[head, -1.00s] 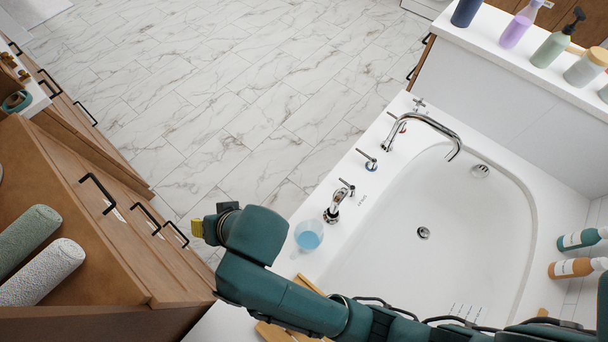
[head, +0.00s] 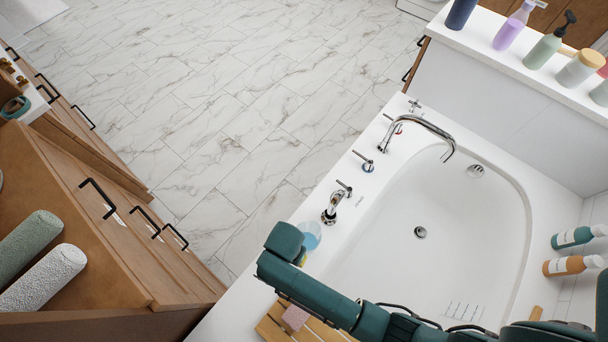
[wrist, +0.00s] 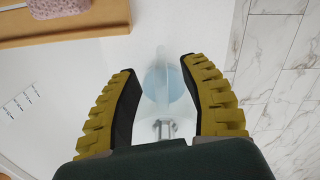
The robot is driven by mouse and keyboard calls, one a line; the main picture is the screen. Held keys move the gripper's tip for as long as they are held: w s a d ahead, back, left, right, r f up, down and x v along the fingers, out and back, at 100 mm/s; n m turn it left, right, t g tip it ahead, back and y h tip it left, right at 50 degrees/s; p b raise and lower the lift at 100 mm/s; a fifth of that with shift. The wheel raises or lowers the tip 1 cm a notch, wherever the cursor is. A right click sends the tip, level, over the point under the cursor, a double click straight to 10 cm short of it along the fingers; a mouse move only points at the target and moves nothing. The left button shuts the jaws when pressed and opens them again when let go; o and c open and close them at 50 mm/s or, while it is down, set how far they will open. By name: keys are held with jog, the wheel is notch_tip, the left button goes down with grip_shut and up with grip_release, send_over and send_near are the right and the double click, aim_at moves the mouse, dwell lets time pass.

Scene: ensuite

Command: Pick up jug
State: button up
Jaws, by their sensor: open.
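The jug (head: 311,236) is clear with a blue tint. It stands on the white tub ledge beside the faucet, partly hidden behind my arm in the head view. In the wrist view the jug (wrist: 168,86) shows as a pale see-through shape with a blue round area, between and beyond my fingertips. My gripper (wrist: 158,66) is open, with a yellow-and-black finger on each side of the jug in the picture. I cannot tell whether the fingers are level with it or still above it. In the head view only a bit of yellow finger shows.
A wooden slatted tray (head: 272,324) with a pink sponge (head: 294,317) lies close by on the ledge. A chrome hand shower (head: 331,212) and taps stand beyond the jug. The bathtub (head: 405,270) is right, wooden drawers (head: 120,215) left.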

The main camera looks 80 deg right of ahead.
jog(key=f, duration=0.2)
jog(key=f+b, duration=0.1)
jog(key=shift+w+a+f, duration=0.15)
jog(key=shift+a+f, duration=0.1)
jog(key=shift+f, duration=0.15)
grip_shut()
jog(key=shift+r, duration=0.15)
jog(key=shift+r+p, duration=1.65)
jog(key=shift+r, duration=3.25)
